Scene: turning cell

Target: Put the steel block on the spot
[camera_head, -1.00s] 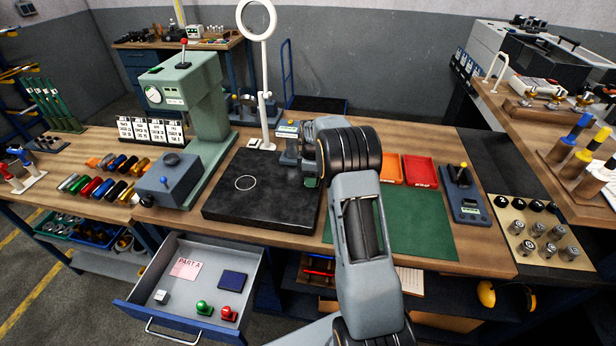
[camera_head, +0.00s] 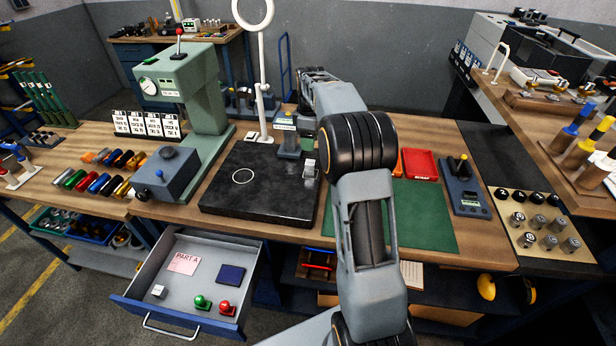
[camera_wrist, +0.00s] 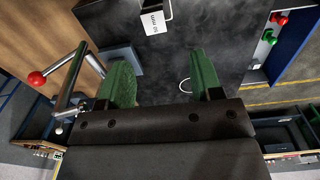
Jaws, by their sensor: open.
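A small steel block (camera_head: 309,169) with a pale label stands near the right edge of the black plate (camera_head: 225,205). In the wrist view it appears as a labelled block (camera_wrist: 154,23) at the top, beyond my fingertips. The spot seems to be the white ring (camera_head: 242,176) on the plate, left of the block. In the wrist view the ring (camera_wrist: 185,87) is partly hidden by my right finger. My gripper (camera_wrist: 160,62) is open and empty above the plate, its green fingers apart. In the head view it is mostly hidden by my arm.
A gauge stand (camera_head: 287,140) is at the plate's back right, close to the block. A ring lamp (camera_head: 262,100) stands behind the plate. A green press (camera_head: 195,95) and grey box (camera_head: 168,174) are left. An open drawer (camera_head: 200,246) below holds small items.

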